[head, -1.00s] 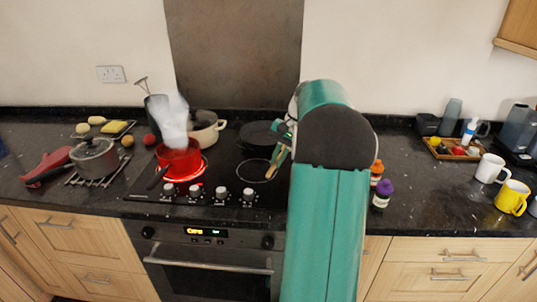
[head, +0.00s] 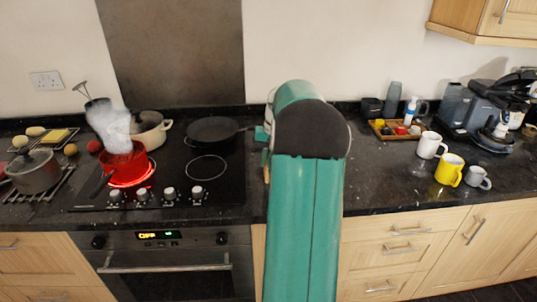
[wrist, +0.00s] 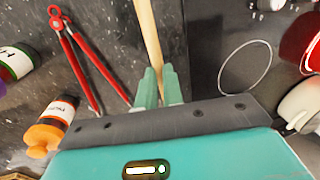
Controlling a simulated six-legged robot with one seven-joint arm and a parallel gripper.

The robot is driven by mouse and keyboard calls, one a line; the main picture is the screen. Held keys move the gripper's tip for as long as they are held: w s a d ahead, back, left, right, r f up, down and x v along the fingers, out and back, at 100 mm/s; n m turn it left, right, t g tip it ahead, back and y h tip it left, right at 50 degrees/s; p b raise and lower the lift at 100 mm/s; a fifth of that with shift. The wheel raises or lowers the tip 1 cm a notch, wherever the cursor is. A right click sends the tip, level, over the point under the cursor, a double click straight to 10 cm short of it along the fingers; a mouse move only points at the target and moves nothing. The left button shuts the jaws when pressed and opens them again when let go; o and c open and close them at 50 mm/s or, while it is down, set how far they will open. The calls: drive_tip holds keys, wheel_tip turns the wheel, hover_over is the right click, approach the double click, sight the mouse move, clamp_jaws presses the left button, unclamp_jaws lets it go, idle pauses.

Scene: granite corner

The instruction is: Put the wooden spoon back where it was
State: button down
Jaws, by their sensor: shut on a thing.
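My gripper (wrist: 160,88) is shut on the wooden spoon (wrist: 149,35), whose pale handle runs up from between the green fingertips in the wrist view. The far end of the spoon leaves the top of that view. In the head view only a small piece of the spoon (head: 266,173) shows beside my arm, just right of the hob's edge. My gripper (head: 262,138) is mostly hidden behind my arm there. The spoon appears to be over the dark counter (head: 380,185); its height above it is unclear.
Red tongs (wrist: 82,62) and bottles with orange (wrist: 42,138) and purple lids lie close by in the wrist view. On the hob, a steaming red pot (head: 125,165) stands on a glowing ring, near a black pan (head: 212,130). Mugs (head: 449,170) stand at right.

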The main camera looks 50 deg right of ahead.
drive_tip(key=x, duration=0.5)
drive_tip(key=shift+s+d+f, duration=0.15)
drive_tip(key=shift+s+d, duration=0.05)
drive_tip(key=shift+s, duration=0.25)
drive_tip(key=shift+x, duration=0.85)
drive_tip(key=shift+s+d, duration=0.1)
drive_tip(key=shift+d, duration=0.05)
drive_tip(key=c, duration=0.7)
unclamp_jaws()
drive_tip(key=shift+o, duration=0.2)
drive_tip(key=v, duration=0.3)
drive_tip(key=w+v, duration=0.1)
drive_tip(key=v, duration=0.2)
drive_tip(key=a+v, duration=0.1)
drive_tip(key=v, duration=0.2)
drive_tip(key=shift+w+a, duration=0.1)
drive_tip(key=shift+w, duration=0.1)
